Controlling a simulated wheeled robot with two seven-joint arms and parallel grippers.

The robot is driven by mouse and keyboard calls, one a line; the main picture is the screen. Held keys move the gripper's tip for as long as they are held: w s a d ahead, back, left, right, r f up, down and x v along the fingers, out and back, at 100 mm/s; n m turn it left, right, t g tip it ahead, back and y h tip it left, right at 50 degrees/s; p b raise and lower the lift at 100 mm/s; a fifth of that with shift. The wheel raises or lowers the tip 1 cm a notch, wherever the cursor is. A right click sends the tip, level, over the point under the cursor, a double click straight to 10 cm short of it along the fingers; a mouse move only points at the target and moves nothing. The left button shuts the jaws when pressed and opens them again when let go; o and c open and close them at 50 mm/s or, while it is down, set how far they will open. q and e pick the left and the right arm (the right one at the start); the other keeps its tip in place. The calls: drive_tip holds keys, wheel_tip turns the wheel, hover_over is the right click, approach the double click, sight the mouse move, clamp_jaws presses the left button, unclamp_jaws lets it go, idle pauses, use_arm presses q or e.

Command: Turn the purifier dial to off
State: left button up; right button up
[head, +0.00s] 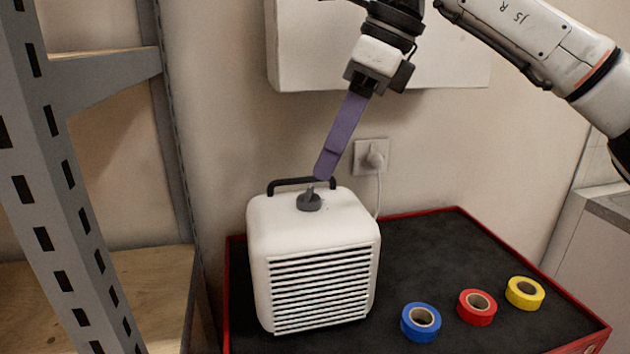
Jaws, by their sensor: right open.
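The purifier (316,258) is a white box with a slatted front and a black carry handle (290,184) at the back of its top. Its grey dial (309,201) sits on the top, with a raised grip; the markings are too small to read. My right gripper (323,174) comes down from above, with long purple fingers seen nearly edge-on. Its fingertips appear just above and slightly right of the dial; contact cannot be told. It is open, and I see nothing held between the fingers. My left gripper is not in view.
The purifier stands on a black-topped, red-rimmed cart (458,209). Blue (421,322), red (477,307) and yellow (525,293) tape rolls lie to its right. A wall socket (371,157) with a plug and cord is behind. A grey metal rack (60,190) stands at left.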

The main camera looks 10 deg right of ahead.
sight(312, 194)
drive_tip(key=x, duration=0.5)
drive_tip(key=shift+a+f, duration=0.1)
drive_tip(key=shift+f, duration=0.2)
drive_tip(key=shift+w+a+f, duration=0.1)
drive_tip(key=shift+f, duration=0.25)
drive_tip(key=c, duration=1)
drive_tip(key=n+p, duration=0.1)
drive_tip(key=p, duration=0.1)
drive_tip(key=n+g+p, duration=0.1)
drive_tip(key=p, duration=0.1)
drive_tip(key=n+p, duration=0.2)
drive_tip(key=shift+w+r+g+y, duration=0.3)
drive_tip(key=shift+c, duration=0.2)
drive_tip(key=shift+f+n, duration=0.15)
drive_tip(key=shift+n, duration=0.15)
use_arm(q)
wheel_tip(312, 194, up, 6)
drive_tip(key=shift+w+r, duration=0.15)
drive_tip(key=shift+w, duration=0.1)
use_arm(e)
drive_tip(key=shift+f, duration=0.1)
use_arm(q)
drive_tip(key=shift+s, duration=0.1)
use_arm(e)
drive_tip(key=o, duration=1)
